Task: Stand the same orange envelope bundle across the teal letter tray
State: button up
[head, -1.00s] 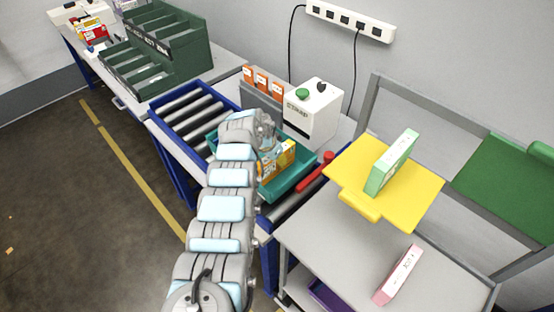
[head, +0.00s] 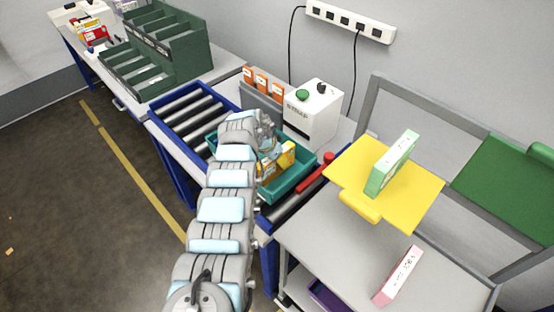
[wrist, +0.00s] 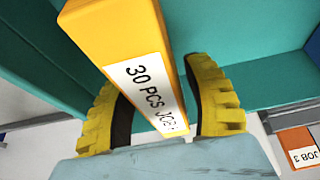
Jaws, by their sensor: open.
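The orange envelope bundle (wrist: 122,40) has a white label reading "30 PCS JOB" on its narrow face. In the head view the bundle (head: 272,166) is upright inside the teal letter tray (head: 303,178), partly hidden by my gripper. The tray (wrist: 270,55) also shows around the bundle in the wrist view. My gripper (wrist: 162,100) is open, with one yellow finger on each side of the bundle's labelled end. A gap shows by the right finger; contact at the left finger cannot be told. In the head view my gripper (head: 268,140) is above the tray.
A white stamp machine (head: 314,115) stands right behind the tray. Orange job cards (head: 262,82) stand in a grey rack behind. A red handle (head: 318,172) lies close to the tray's right. A yellow platform (head: 420,187) holds a green box (head: 391,164). A pink box (head: 398,276) stands nearer.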

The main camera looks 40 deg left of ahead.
jog(key=shift+p+v, duration=0.45)
jog(key=shift+v, duration=5.45)
